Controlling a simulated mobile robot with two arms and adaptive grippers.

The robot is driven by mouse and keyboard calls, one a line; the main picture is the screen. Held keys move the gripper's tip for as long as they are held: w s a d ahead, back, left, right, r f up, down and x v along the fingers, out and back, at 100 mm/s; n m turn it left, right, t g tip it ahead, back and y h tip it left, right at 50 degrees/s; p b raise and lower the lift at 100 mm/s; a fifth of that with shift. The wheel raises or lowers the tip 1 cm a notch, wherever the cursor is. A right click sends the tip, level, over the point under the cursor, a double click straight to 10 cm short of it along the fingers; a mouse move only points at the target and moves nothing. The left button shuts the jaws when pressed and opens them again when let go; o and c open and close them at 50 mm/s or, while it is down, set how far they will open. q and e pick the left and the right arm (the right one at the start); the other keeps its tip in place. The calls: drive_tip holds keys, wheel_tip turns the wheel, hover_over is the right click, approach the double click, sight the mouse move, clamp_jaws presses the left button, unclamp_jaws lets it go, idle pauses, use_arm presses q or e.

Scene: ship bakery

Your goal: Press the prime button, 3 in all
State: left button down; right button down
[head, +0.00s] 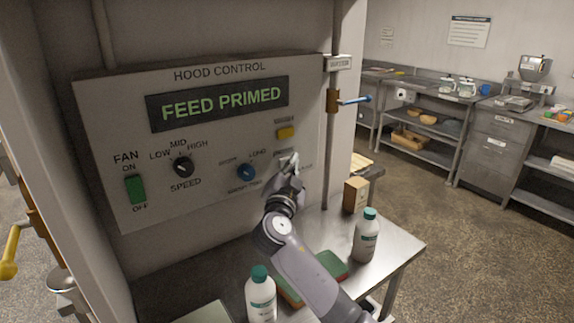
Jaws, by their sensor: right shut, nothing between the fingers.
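The hood control panel (220,205) fills the left half of the head view, and its display (218,103) reads "FEED PRIMED" in green. A yellow button (286,133) sits at the panel's right, under a label too small to read. My right gripper (289,160) is shut and empty, with its tips at the panel just below the yellow button. It covers whatever lies behind it, and another small label beside it is partly hidden. I cannot tell whether the tips touch the panel or which control is the prime button. My left gripper is not in view.
Below are two white bottles (261,299) (366,240) and a cardboard box (355,194) on a steel table (398,247). A blue-handled valve (352,100) is at right.

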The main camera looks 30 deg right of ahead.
drive_tip(key=shift+s+b, duration=0.3)
drive_tip(key=shift+s, duration=0.55)
drive_tip(key=shift+s+d+b, duration=0.15)
drive_tip(key=shift+s, duration=1.1)
drive_tip(key=shift+s+d+b, duration=0.1)
drive_tip(key=shift+s+b, duration=0.05)
drive_tip(key=shift+s, duration=1.1)
